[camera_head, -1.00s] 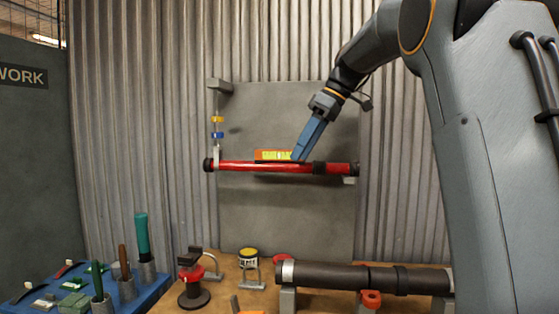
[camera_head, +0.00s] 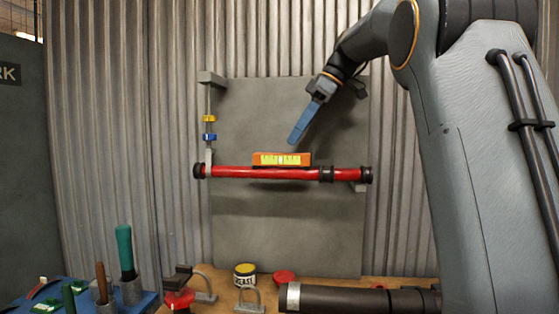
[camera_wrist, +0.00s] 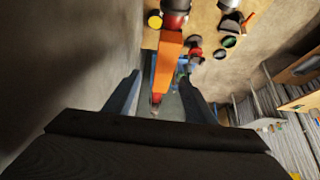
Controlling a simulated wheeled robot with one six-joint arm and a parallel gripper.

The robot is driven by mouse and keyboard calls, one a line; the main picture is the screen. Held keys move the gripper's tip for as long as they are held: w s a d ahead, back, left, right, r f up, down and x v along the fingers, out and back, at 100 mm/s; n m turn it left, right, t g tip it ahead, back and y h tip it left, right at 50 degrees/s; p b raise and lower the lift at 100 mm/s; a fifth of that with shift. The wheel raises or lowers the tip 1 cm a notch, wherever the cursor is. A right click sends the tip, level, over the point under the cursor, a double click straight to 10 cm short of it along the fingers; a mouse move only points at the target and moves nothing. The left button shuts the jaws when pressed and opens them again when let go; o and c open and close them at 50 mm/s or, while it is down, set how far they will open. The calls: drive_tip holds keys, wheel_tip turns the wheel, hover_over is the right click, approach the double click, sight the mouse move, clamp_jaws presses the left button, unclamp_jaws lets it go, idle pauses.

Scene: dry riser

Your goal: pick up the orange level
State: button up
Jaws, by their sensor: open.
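The orange level (camera_head: 282,159) with a yellow scale face lies along the top of a red pipe (camera_head: 240,172) in front of a grey wall panel. My gripper (camera_head: 292,141) is just above the level, apart from it, with blue fingers pointing down. In the wrist view the level (camera_wrist: 167,62) shows as a long orange bar beyond the fingertips. My gripper (camera_wrist: 160,78) is open there, with its two fingers apart and nothing between them at the tips. The red pipe is mostly hidden under the level in that view.
Brackets hold the pipe on the grey panel (camera_head: 285,240). Blue and yellow rings (camera_head: 209,127) hang on a rod at its left. Below, a bench carries a dark pipe (camera_head: 350,299), a yellow-topped tin (camera_head: 245,274) and a blue tray of tools (camera_head: 75,290).

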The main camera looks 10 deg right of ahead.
sight(281, 154)
drive_tip(key=x, duration=0.4)
drive_tip(key=p+x, duration=0.1)
drive_tip(key=x, duration=0.1)
drive_tip(key=shift+s+a, duration=0.3)
drive_tip(key=shift+a, duration=0.1)
drive_tip(key=shift+w+a+f, duration=0.1)
drive_tip(key=shift+a+f, duration=0.1)
drive_tip(key=shift+f, duration=0.15)
clamp_jaws()
drive_tip(key=shift+r, duration=0.15)
